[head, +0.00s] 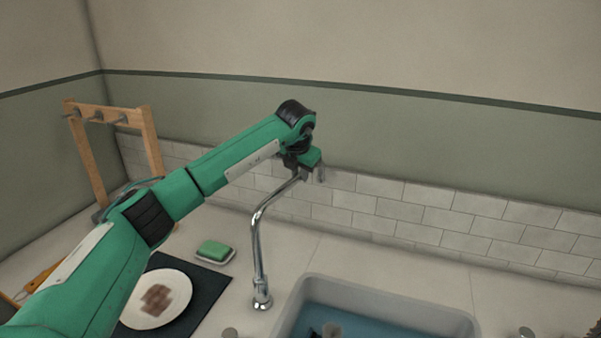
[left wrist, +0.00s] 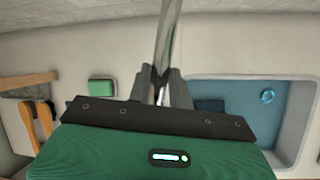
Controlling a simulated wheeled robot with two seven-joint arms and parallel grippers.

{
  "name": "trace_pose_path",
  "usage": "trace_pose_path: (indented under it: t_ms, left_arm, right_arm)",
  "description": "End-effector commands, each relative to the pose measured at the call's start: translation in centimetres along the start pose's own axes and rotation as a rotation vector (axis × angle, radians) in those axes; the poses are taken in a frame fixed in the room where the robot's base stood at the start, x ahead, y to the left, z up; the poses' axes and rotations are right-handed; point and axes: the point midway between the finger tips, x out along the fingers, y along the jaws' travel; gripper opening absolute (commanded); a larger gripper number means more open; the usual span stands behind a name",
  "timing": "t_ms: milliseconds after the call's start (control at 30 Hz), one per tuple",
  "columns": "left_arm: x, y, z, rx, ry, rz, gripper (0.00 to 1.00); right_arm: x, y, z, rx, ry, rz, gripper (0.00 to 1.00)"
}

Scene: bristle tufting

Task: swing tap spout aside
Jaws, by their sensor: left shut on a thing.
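The chrome tap spout (head: 259,230) rises from its base on the counter, left of the sink, and bends up and right toward the gripper. My left gripper (head: 304,172) is at the spout's upper end, high above the counter and close to the tiled wall. In the left wrist view the spout (left wrist: 168,35) runs between the two dark fingers of the gripper (left wrist: 165,82), which are shut on it. The spout's tip is partly hidden by the gripper. My right gripper is in neither view.
The sink (head: 395,298) with blue water and a dark item in it lies right of the tap. A green sponge (head: 214,250) sits on a small dish to the left. A plate (head: 177,305) with a brown smear lies on a dark mat. A wooden rack (head: 148,135) stands at the back left.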

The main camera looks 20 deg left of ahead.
Motion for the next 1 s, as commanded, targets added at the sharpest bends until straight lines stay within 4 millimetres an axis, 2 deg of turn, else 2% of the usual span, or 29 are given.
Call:
trace_pose_path:
  t_ms: [67,100,200,500,633,767,1000]
  left_arm:
    - [-0.1,0.0,0.1,0.000,-0.002,0.000,0.00]
    - [-0.1,0.0,0.1,0.000,-0.002,0.000,0.23]
    - [-0.1,0.0,0.0,0.000,-0.002,0.000,0.42]
    - [-0.1,0.0,0.0,0.001,-0.001,0.000,0.42]
    - [-1.1,0.0,0.1,0.000,-0.003,0.000,0.42]
    - [-3.4,0.1,0.0,0.000,-0.005,0.001,0.42]
    - [-9.0,0.0,0.0,0.001,-0.006,0.001,0.42]
  right_arm:
    - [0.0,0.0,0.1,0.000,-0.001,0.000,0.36]
    - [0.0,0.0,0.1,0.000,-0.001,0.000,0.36]
    - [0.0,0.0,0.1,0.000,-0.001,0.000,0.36]
    - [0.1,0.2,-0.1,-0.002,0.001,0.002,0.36]
    - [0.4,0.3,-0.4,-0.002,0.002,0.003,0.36]
    - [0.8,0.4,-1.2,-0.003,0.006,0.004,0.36]
    - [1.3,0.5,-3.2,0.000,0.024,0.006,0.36]
